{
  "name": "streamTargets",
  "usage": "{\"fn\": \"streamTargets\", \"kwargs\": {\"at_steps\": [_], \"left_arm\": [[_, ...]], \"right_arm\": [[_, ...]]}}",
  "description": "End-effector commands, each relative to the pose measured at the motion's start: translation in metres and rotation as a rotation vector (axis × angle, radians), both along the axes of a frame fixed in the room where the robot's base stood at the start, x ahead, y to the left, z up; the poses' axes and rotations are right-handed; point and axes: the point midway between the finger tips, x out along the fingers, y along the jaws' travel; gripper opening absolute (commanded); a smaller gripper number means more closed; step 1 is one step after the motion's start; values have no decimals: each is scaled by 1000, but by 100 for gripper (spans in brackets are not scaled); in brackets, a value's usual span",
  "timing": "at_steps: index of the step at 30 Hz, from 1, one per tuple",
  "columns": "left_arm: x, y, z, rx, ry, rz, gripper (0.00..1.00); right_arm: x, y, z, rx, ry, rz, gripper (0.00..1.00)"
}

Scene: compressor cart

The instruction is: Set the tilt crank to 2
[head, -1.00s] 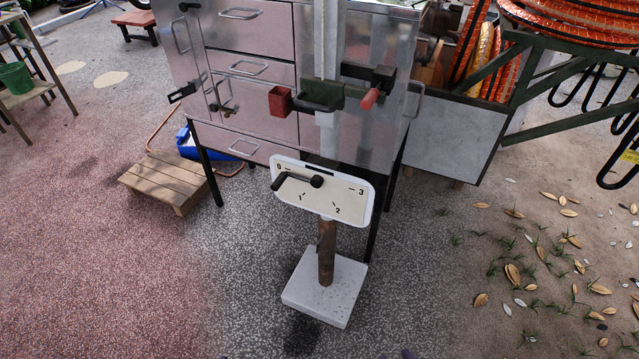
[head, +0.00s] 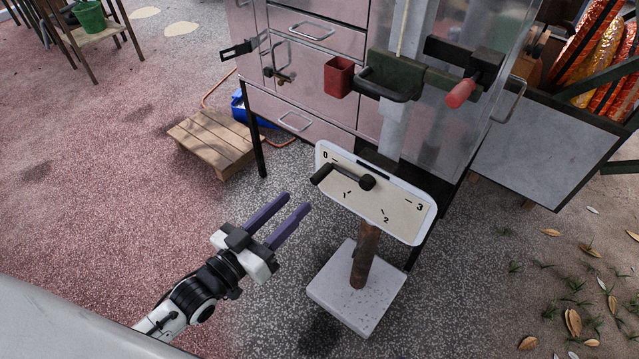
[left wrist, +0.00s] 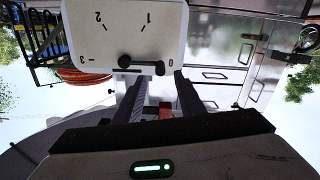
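The tilt crank (head: 345,179) is a black arm with a dark handle, mounted on a white dial plate (head: 400,215) marked 0, 1, 2 and 3. Its arm points left from the hub, its handle end between the 0 and 1 marks. The plate stands on a brown post (head: 364,258). My left gripper (head: 293,203) is open and empty, its two purple fingers apart, left of and below the handle without touching it. In the left wrist view the crank (left wrist: 142,63) and plate appear upside down beyond the fingers. My right gripper is not in view.
The post has a pale square base (head: 345,310) on the ground. A metal drawer cabinet (head: 310,75) stands close behind the plate, with a red cup (head: 339,77) and a red-handled lever (head: 461,92) on its front. A wooden pallet (head: 215,142) lies left. Ground left of the post is clear.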

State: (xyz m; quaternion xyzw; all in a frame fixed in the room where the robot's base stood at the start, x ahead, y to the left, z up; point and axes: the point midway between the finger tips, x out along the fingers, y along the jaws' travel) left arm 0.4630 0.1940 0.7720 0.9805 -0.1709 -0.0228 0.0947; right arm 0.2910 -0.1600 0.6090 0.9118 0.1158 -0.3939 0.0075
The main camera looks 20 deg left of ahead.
Motion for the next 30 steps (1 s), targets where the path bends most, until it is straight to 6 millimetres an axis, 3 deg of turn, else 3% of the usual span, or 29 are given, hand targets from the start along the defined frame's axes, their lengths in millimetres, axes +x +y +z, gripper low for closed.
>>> {"fn": "streamTargets", "kwargs": {"at_steps": [16, 21, 30], "left_arm": [[83, -29, 5, -8, -15, -2, 36], [94, -33, 4, -7, -12, -2, 36], [96, -34, 4, -6, -11, -3, 36]], "right_arm": [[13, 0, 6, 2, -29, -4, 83], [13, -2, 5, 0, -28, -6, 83], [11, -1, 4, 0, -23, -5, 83]]}}
